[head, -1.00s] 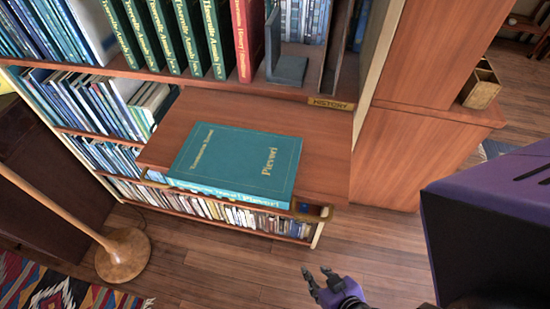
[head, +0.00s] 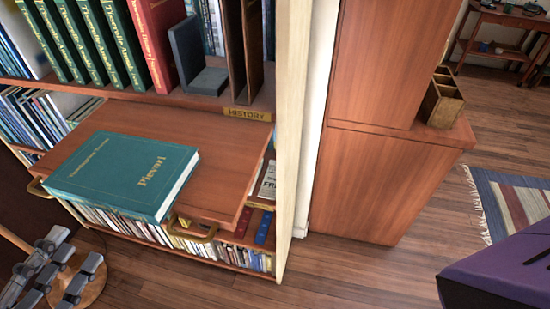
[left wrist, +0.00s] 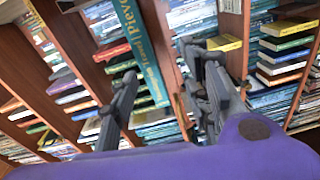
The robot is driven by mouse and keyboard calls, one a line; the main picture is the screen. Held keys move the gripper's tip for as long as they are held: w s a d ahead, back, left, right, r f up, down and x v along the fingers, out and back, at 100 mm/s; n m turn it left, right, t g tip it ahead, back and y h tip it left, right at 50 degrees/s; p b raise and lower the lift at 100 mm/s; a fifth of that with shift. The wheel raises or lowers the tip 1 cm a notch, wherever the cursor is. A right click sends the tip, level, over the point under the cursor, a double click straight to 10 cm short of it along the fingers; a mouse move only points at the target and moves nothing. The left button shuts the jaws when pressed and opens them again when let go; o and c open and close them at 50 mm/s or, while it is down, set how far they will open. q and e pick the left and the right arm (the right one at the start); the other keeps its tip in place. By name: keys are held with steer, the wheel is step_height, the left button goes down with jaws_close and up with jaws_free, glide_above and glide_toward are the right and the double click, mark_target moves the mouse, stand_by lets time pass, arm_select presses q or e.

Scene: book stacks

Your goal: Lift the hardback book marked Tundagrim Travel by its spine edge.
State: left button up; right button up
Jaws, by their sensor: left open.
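The teal hardback (head: 125,175) lies flat on the wooden pull-out shelf (head: 225,185), on the left of the head view. Gold lettering, including "Pievori", runs along its cover. Its near side reaches past the shelf's front edge. In the left wrist view, the lettered spine (left wrist: 140,50) shows beyond and between the fingers. My left gripper (head: 72,258) is at the lower left of the head view, in front of and below the book. It is open and empty, apart from the book; it also shows in the left wrist view (left wrist: 160,92). My right gripper is not seen.
A row of green books (head: 85,40), a red book (head: 150,40) and a grey bookend (head: 195,65) stand above the shelf. Brass handles (head: 195,234) stick out at its front. A wooden cabinet (head: 390,180) is at right. Open floor (head: 340,275) lies in front.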

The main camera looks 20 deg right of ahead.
mark_target(94, 204)
arm_select(q)
steer(key=d+r+p, duration=0.1)
steer(key=w+d+r+p, duration=0.1)
steer(key=shift+w+d+r+n+h+p, duration=0.2)
steer(key=shift+r+n+h+p, duration=0.1)
steer(key=shift+r+h+p, duration=0.1)
steer(key=shift+w+d+f, duration=0.15)
steer(key=shift+w, duration=0.1)
steer(key=shift+w+d+f+p, duration=0.1)
steer(key=shift+w+f+p, duration=0.05)
steer(key=shift+p, duration=0.2)
steer(key=shift+w+d, duration=0.15)
steer(key=shift+w, duration=0.05)
steer(key=p+x, duration=0.3)
steer(key=x, duration=0.1)
steer(key=shift+w, duration=0.25)
steer(key=shift+w+d, duration=0.1)
steer(key=shift+d, duration=0.05)
steer(key=shift+f, duration=0.15)
steer(key=c, duration=0.5)
jaws_close()
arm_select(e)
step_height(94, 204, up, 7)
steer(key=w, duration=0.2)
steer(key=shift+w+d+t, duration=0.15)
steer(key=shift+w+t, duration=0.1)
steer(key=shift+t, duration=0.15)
